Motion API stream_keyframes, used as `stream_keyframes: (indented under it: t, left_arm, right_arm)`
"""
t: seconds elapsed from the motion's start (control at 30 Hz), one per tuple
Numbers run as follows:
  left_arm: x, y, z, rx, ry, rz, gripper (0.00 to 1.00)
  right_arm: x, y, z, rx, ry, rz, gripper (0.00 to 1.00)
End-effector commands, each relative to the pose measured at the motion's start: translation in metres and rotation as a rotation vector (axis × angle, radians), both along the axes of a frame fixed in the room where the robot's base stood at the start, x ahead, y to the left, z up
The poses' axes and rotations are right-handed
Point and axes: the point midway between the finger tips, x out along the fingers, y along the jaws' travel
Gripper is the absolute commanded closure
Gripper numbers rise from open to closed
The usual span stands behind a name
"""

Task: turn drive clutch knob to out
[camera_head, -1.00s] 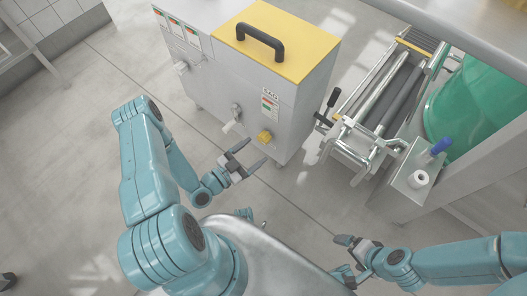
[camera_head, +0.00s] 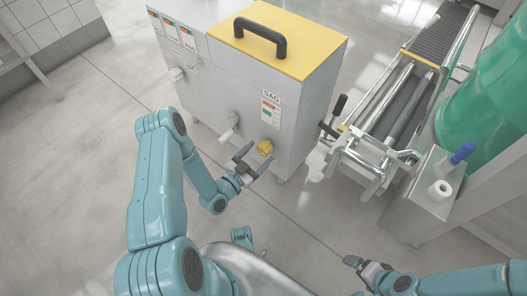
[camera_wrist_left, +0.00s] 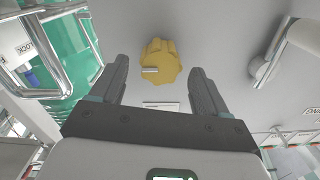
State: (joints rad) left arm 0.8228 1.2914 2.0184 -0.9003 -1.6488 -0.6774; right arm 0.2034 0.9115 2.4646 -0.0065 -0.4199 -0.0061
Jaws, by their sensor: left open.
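The yellow lobed knob (camera_head: 265,147) sits low on the front of the grey cabinet (camera_head: 235,95), below a coloured label. My left gripper (camera_head: 255,160) is open in front of it. In the left wrist view the knob (camera_wrist_left: 161,60) shows between and just beyond the two open fingers (camera_wrist_left: 157,72), apart from both. A pale pointer mark on the knob points left in that view. My right gripper (camera_head: 354,276) is low in the head view, away from the cabinet; its fingers are partly hidden.
A lever handle (camera_head: 229,133) juts out left of the knob; in the left wrist view it (camera_wrist_left: 266,60) is at right. A roller conveyor (camera_head: 400,100) stands right of the cabinet. A shelf (camera_head: 425,180) beside a green drum (camera_head: 490,95) holds a white roll. The floor left is clear.

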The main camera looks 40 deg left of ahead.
Motion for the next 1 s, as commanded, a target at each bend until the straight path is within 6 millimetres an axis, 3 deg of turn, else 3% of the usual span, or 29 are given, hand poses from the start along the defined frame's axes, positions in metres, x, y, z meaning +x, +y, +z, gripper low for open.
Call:
stream_keyframes:
  t: [0.2,0.57,0.7,0.73,1.0]
  left_arm:
    - [0.028,-0.002,-0.001,0.001,-0.001,-0.001,0.24]
    - [0.034,-0.003,0.000,-0.001,0.000,0.001,0.24]
    - [0.033,-0.003,0.000,-0.001,0.000,0.001,0.70]
    - [0.033,-0.003,0.000,-0.001,0.000,0.001,0.77]
    - [0.033,-0.002,0.000,-0.018,0.002,0.001,0.77]
  right_arm:
    - [0.007,-0.001,-0.010,-0.004,-0.023,-0.003,0.00]
    - [0.008,-0.002,-0.011,-0.005,-0.028,-0.004,0.00]
    - [0.008,-0.002,-0.011,-0.005,-0.028,-0.004,0.00]
    - [0.008,-0.002,-0.011,-0.005,-0.028,-0.004,0.00]
    - [0.008,-0.002,-0.011,-0.005,-0.027,-0.003,0.00]
